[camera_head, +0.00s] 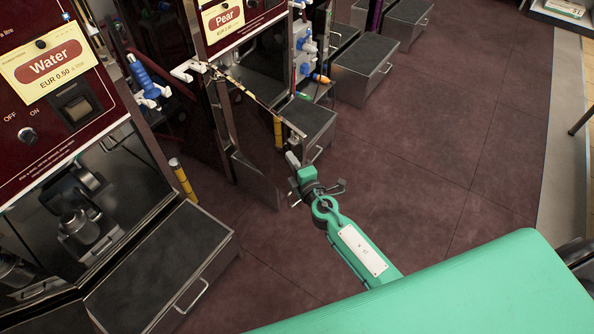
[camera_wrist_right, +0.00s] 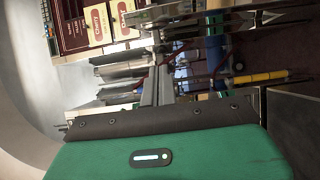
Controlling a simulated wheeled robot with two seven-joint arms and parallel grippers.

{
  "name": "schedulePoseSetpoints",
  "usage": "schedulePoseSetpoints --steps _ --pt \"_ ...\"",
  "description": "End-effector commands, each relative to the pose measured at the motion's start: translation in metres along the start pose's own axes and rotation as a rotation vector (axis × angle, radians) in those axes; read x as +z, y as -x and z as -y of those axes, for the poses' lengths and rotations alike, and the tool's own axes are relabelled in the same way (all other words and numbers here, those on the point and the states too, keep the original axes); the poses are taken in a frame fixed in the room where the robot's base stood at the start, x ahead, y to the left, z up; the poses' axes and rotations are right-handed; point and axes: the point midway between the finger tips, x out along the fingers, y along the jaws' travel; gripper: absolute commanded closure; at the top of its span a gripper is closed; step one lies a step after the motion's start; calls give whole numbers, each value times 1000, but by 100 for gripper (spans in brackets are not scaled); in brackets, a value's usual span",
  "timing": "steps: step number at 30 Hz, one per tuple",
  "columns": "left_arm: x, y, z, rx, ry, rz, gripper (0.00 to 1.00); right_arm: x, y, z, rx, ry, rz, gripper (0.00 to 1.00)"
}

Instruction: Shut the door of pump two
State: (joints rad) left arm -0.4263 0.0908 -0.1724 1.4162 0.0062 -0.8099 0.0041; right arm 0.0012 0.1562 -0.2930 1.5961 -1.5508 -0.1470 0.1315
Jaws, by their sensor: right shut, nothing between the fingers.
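A door panel (camera_head: 232,112), dark with a shiny metal edge, stands swung open from the pump labelled Pear (camera_head: 223,17). Its free end reaches out over the floor near my right gripper. No pump number is readable. My right gripper (camera_head: 292,159) is shut and empty, close to the free end of the door; I cannot tell if it touches. In the right wrist view its closed grey fingers (camera_wrist_right: 158,86) point away from the green gripper body, toward shiny panels. My left gripper is not in view.
The Water pump (camera_head: 52,65) stands at the left, with a steel step box (camera_head: 165,262) before it. More step boxes (camera_head: 364,68) line the row behind. A yellow post (camera_head: 183,180) stands between the pumps. The dark tiled floor (camera_head: 440,150) at right is clear.

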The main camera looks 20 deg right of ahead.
Motion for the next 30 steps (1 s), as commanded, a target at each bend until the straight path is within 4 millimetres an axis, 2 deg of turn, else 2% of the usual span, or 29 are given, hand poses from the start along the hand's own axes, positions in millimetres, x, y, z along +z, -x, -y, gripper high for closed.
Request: schedulePoseSetpoints --steps 1,7,25,30 --pt "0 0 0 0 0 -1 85 7 -6 -1 1 3 2 100" --pt "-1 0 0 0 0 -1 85 19 -17 0 0 0 1 100" --pt "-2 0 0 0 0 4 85 23 -19 1 -1 1 -3 100" --pt "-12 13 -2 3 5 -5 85 31 -20 2 1 1 -14 100"
